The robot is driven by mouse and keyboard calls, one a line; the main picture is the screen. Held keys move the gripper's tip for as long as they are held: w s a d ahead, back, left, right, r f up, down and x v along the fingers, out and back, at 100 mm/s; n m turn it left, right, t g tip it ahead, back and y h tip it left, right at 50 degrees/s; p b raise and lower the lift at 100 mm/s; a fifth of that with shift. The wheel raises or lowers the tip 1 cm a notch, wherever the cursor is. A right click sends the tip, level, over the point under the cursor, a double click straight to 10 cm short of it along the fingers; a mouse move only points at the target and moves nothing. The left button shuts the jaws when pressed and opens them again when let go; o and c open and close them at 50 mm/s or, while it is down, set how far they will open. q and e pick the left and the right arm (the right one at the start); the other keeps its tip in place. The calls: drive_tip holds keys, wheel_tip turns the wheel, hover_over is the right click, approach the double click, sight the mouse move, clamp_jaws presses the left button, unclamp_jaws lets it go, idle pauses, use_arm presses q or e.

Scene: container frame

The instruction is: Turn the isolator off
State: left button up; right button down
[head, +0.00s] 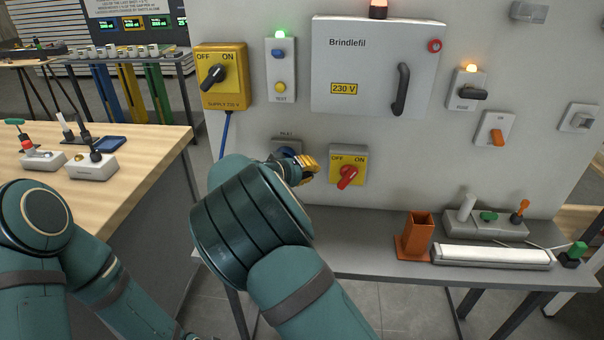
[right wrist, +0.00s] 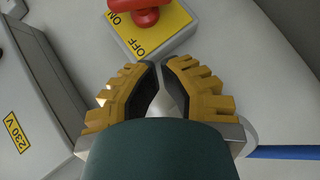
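A yellow OFF/ON switch plate (head: 337,156) with a red knob (head: 347,177) is low on the grey panel. Its handle slants up toward the ON side. The plate (right wrist: 158,40) and red knob (right wrist: 138,10) also show at the top of the right wrist view. My right gripper (head: 312,168) is just left of this plate, apart from the knob. In the right wrist view, its fingertips (right wrist: 162,64) are almost together, with a narrow empty gap. A second yellow OFF/ON box (head: 222,88), marked SUPPLY, has a black knob slanting toward ON. My left gripper is out of view.
A grey Brindlefil cabinet (head: 365,65) with a black handle is above the red knob. A blue-knobbed fitting (head: 287,147) is partly hidden behind my right gripper. An orange holder (head: 416,233) and a white bar (head: 492,256) rest on the shelf below.

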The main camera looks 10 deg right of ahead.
sight(341, 175)
drive_tip(key=x, duration=0.5)
drive_tip(key=shift+s+d+f, duration=0.1)
drive_tip(key=shift+f, duration=0.05)
drive_tip(key=shift+s+d+f+b, duration=0.3)
drive_tip(key=shift+d+f, duration=0.1)
drive_tip(key=shift+d, duration=0.3)
drive_tip(key=shift+s+d+f+b, duration=0.2)
drive_tip(key=shift+d+f+b, duration=0.15)
drive_tip(key=shift+d, duration=0.4)
drive_tip(key=shift+a, duration=0.15)
